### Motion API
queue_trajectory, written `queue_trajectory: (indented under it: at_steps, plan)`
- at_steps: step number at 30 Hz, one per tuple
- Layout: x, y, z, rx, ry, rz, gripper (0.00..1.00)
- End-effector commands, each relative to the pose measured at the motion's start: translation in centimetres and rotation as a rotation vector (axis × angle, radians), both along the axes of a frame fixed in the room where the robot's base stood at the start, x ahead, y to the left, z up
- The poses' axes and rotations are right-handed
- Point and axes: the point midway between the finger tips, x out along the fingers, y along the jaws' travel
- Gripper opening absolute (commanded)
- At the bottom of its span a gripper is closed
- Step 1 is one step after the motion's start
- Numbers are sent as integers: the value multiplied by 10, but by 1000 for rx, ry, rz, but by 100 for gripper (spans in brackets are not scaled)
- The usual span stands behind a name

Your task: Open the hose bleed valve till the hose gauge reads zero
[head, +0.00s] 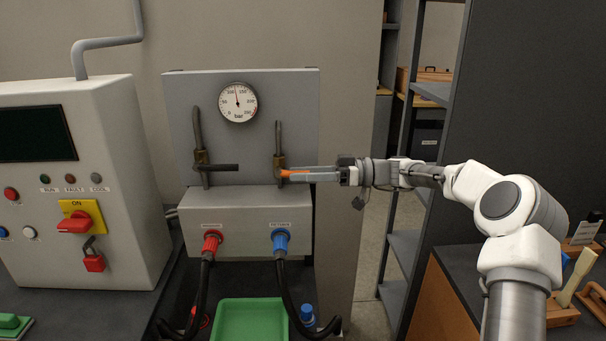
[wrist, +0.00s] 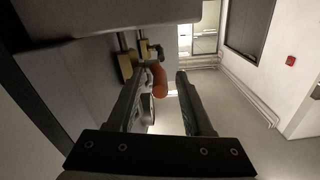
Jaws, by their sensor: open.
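The round hose gauge (head: 238,102) sits high on the grey panel, its needle pointing almost straight up, well away from zero. Below it are two pipes with brass valves. The left valve (head: 201,160) has a dark lever pointing right. The right valve (head: 279,161) has an orange handle (head: 289,173), which also shows in the wrist view (wrist: 160,82). My gripper (head: 298,175) reaches in from the right, at the orange handle. In the wrist view my open fingers (wrist: 167,77) have the handle between their tips, nearer the left finger; whether they touch is unclear.
A red coupling (head: 212,241) and a blue coupling (head: 281,241) with black hoses sit below the valves. A control cabinet (head: 130,190) is at left, and grey shelving (head: 401,250) behind my arm.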

Motion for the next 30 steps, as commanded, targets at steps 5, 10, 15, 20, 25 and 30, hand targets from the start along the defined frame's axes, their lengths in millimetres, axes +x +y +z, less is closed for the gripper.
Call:
queue_trajectory:
  at_steps: [5,10,15,20,25,30]
  plan:
    - [0,0,0,0,0,0,26]
    - [0,0,0,0,0,1,0]
    - [0,0,0,0,0,2,0]
    - [-1,0,0,1,0,3,0]
    - [-1,0,0,1,0,3,0]
    - [-1,0,0,0,0,4,0]
